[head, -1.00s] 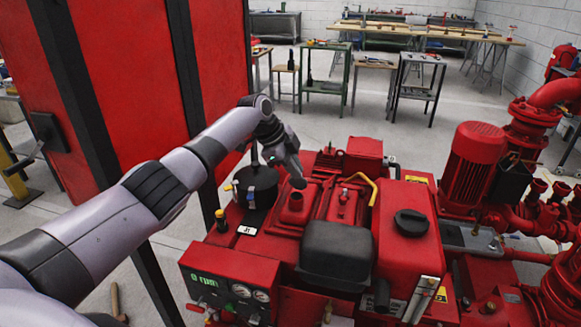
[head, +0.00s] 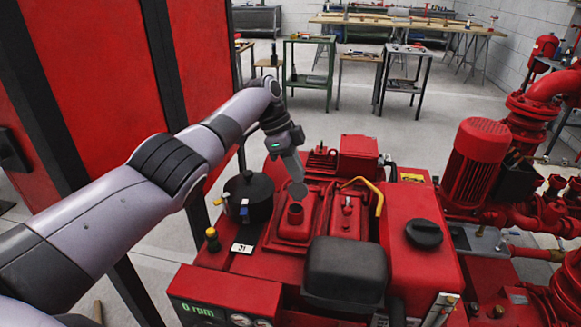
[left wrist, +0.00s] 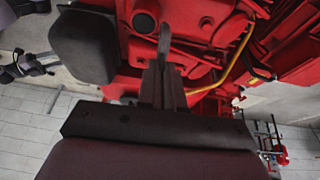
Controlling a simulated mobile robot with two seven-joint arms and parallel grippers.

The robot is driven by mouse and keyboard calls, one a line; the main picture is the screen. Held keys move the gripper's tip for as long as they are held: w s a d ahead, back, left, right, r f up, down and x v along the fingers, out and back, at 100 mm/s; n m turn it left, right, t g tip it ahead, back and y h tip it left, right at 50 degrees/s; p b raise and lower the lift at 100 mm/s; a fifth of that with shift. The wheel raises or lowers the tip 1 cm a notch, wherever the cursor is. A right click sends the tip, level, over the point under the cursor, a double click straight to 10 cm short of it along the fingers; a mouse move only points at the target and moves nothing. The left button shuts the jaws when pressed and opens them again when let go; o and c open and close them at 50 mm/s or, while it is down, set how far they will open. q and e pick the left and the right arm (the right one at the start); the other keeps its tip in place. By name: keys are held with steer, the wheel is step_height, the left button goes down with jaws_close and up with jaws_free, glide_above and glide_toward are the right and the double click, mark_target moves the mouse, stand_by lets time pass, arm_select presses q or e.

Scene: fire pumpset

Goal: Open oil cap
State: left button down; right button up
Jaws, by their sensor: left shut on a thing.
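The red filler neck (head: 295,214) stands upright on top of the engine, its mouth open and dark. It also shows in the left wrist view (left wrist: 145,20). My left gripper (head: 293,172) is just above and behind the neck, pointing down. It is shut on a small dark grey round piece, which looks like the oil cap (head: 298,190). This piece is apart from the neck. In the left wrist view the closed fingers (left wrist: 164,75) are beside the neck, and the cap is hard to make out. My right gripper is not in view.
A black box-shaped part (head: 345,268) stands in front of the neck. A red tank with a black cap (head: 424,233) is to the right. A black round canister (head: 248,196) stands left of the neck, and a yellow bent handle (head: 372,190) is behind right.

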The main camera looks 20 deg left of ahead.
arm_select(q)
steer(key=shift+f, duration=0.1)
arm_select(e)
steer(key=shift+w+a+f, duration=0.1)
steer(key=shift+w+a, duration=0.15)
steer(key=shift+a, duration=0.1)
arm_select(q)
steer(key=c, duration=1.3)
jaws_free()
steer(key=shift+w, duration=0.1)
steer(key=v, duration=0.7)
steer(key=shift+w, duration=0.1)
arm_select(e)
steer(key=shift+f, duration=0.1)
